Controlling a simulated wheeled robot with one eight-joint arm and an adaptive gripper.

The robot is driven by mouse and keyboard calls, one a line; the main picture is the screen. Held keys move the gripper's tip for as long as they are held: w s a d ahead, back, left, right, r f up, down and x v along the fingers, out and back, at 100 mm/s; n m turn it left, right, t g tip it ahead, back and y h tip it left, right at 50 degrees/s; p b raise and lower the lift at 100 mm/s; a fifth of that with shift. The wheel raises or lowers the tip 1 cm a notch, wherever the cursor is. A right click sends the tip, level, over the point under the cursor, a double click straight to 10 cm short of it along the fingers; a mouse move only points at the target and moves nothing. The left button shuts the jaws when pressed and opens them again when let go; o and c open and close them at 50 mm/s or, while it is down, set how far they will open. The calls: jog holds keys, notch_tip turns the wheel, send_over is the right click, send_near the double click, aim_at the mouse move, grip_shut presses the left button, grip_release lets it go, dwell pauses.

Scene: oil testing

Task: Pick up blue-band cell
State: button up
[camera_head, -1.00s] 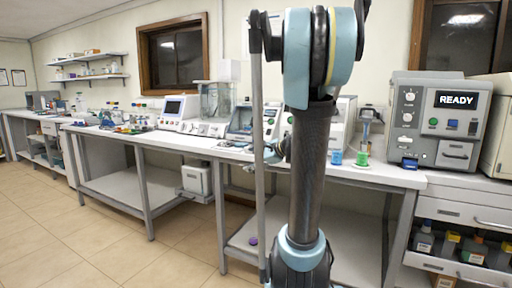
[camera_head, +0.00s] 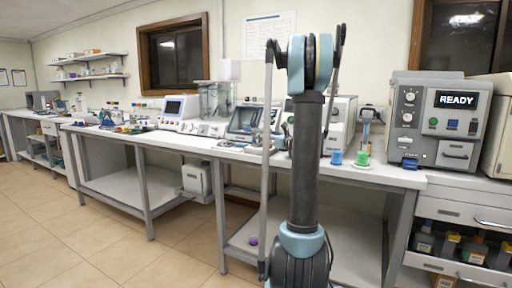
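I cannot make out the blue-band cell for certain. A small blue cup-like item (camera_head: 336,157) stands on the right part of the long bench, left of a green-based item (camera_head: 362,158). A small dark-blue block (camera_head: 410,164) lies at the foot of the grey READY machine (camera_head: 434,122). My arm stands upright in the middle of the view and hides part of the bench. My gripper cannot be made out; it seems hidden behind the arm.
The long white bench (camera_head: 392,176) carries several instruments, among them a white device with a screen (camera_head: 174,112). Drawers (camera_head: 452,212) with bottles stand at the right. A small purple object (camera_head: 253,240) lies on the lower shelf. The tiled floor (camera_head: 90,235) at the left is clear.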

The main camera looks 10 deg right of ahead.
jog(key=shift+f+x, duration=0.1)
jog(key=shift+x, duration=1.85)
jog(key=shift+f+x, duration=0.15)
jog(key=shift+x, duration=1.75)
jog(key=shift+s+a, duration=0.1)
jog(key=shift+a, duration=0.05)
jog(key=c, duration=1.4)
jog(key=shift+r, duration=0.1)
jog(key=shift+r, duration=0.2)
jog(key=shift+c, duration=0.6)
notch_tip(320, 180, up, 9)
jog(key=shift+r, duration=0.25)
